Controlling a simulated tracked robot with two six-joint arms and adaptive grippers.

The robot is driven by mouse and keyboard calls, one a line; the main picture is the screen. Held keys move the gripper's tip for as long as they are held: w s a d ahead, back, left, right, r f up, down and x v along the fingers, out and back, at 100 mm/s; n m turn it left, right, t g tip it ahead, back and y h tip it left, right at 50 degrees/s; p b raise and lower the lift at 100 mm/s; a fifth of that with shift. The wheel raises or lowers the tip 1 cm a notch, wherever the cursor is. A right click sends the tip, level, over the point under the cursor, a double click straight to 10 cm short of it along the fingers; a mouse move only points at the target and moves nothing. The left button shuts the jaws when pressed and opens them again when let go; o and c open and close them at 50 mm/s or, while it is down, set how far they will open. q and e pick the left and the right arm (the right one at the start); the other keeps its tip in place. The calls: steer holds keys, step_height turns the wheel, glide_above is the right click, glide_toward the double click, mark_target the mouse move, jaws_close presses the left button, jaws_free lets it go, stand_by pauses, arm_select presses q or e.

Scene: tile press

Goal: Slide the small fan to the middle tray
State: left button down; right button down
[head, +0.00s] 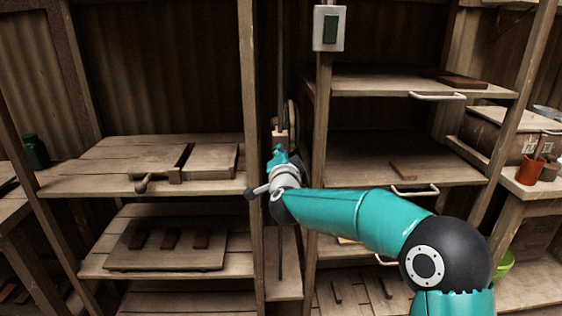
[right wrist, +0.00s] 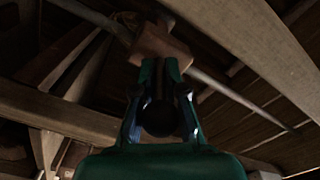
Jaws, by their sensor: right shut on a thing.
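The right rack has trays with pale handles; the middle tray (head: 350,172) has a small brown tile on it. A round pale thing, perhaps the small fan (head: 292,115), shows partly behind the rack's post. In front of it a wooden block (head: 280,138) sits on a vertical rod (head: 281,70). My right gripper (head: 279,153) is at this block, well left of the middle tray's handle. In the right wrist view the gripper (right wrist: 165,66) is shut on the wooden block (right wrist: 160,46), through which the rod runs. My left gripper is not in view.
A switch box (head: 328,28) is on the post above. The upper tray (head: 370,85) holds a dark tile. Left shelves hold a wooden press (head: 205,160) and a board with dark tiles (head: 165,258). Red cups (head: 530,170) stand far right. Posts flank the narrow rod gap.

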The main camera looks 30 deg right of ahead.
steer(key=shift+d+r, duration=0.1)
steer(key=shift+r, duration=0.55)
steer(key=shift+f, duration=0.1)
steer(key=c, duration=1.2)
jaws_free()
steer(key=shift+s, duration=0.1)
steer(key=v, duration=1.2)
steer(key=shift+f, duration=0.15)
